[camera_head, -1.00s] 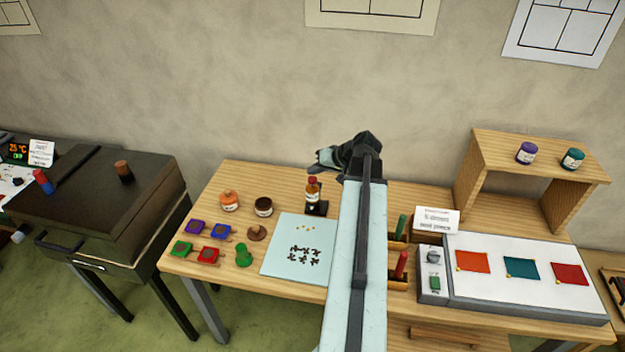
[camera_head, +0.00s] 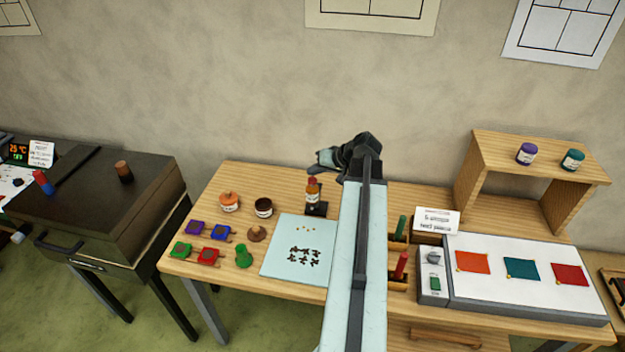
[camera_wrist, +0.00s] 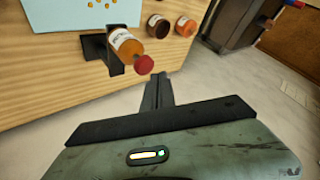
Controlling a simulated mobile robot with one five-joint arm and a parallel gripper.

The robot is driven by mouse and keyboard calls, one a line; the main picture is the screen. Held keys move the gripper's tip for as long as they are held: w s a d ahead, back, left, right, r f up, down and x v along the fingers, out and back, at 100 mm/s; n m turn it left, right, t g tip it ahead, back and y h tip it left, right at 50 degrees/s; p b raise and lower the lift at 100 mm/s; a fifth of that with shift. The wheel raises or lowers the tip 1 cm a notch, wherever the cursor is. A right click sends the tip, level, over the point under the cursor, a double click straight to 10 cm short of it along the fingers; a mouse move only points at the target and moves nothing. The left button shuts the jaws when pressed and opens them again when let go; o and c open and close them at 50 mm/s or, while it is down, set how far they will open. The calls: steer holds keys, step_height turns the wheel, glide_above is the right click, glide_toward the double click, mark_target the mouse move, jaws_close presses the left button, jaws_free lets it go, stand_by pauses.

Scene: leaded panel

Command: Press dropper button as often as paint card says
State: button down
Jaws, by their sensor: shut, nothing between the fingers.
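An amber dropper bottle (camera_head: 313,192) with a white label and a red button on top stands upright in a black holder on the wooden table. In the wrist view the bottle (camera_wrist: 126,46) and its red button (camera_wrist: 144,64) show clearly. My gripper (camera_head: 320,165) is shut and empty, just above the bottle in the head view. In the wrist view the shut fingertips (camera_wrist: 158,78) are close beside the button; I cannot tell whether they touch it. A white card (camera_head: 437,221) with print stands at the table's back; its text is too small to read. I cannot tell which card is the paint card.
An orange jar (camera_head: 229,202) and a dark jar (camera_head: 264,208) stand left of the bottle. A pale blue sheet (camera_head: 283,227) with small pieces lies in front. Coloured pads and stamps lie at the left. A white panel (camera_head: 530,295) and wooden shelf (camera_head: 487,147) are at the right.

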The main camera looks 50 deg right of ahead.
mark_target(315, 180)
steer(key=shift+f, duration=0.1)
stand_by(0.5)
steer(key=shift+f+b, duration=0.35)
steer(key=shift+b, duration=0.1)
steer(key=shift+f+b, duration=0.95)
steer(key=shift+b, duration=0.05)
stand_by(0.7)
steer(key=shift+r, duration=0.1)
steer(key=shift+r+p, duration=1.3)
steer(key=shift+p, duration=0.15)
steer(key=shift+r, duration=0.1)
step_height(315, 180, up, 5)
steer(key=p, duration=0.5)
